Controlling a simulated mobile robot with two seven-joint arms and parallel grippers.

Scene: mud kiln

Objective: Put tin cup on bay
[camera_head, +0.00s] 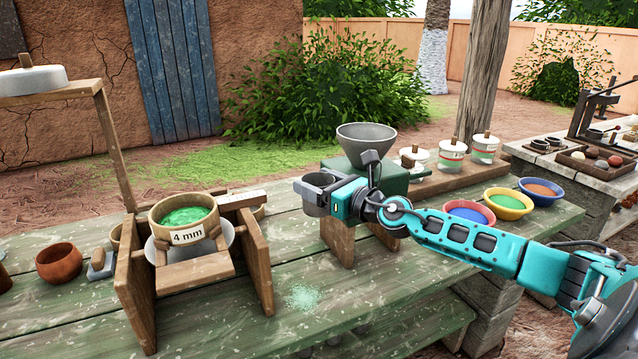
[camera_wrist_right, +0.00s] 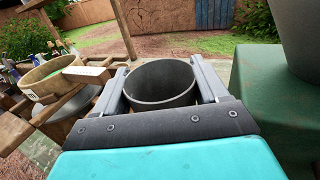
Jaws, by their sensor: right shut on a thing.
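My right gripper (camera_head: 312,184) is shut on the grey tin cup (camera_head: 317,207) and holds it upright, just left of the green box with the funnel. In the right wrist view the cup (camera_wrist_right: 160,88) sits between the two fingers, its round mouth open upward; its inside looks dark and empty. I cannot tell from the head view whether the cup's base touches anything. No part is clearly marked as the bay; a wooden stand (camera_head: 338,240) shows below the gripper, partly hidden by my arm. My left gripper is not in view.
A grey funnel (camera_head: 366,138) tops the green box (camera_head: 396,178). A sieve (camera_head: 184,214) labelled 4 mm, with green powder, rests on a wooden frame (camera_head: 258,262) at left. Colour bowls (camera_head: 508,203) and lidded jars (camera_head: 451,155) stand at right.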

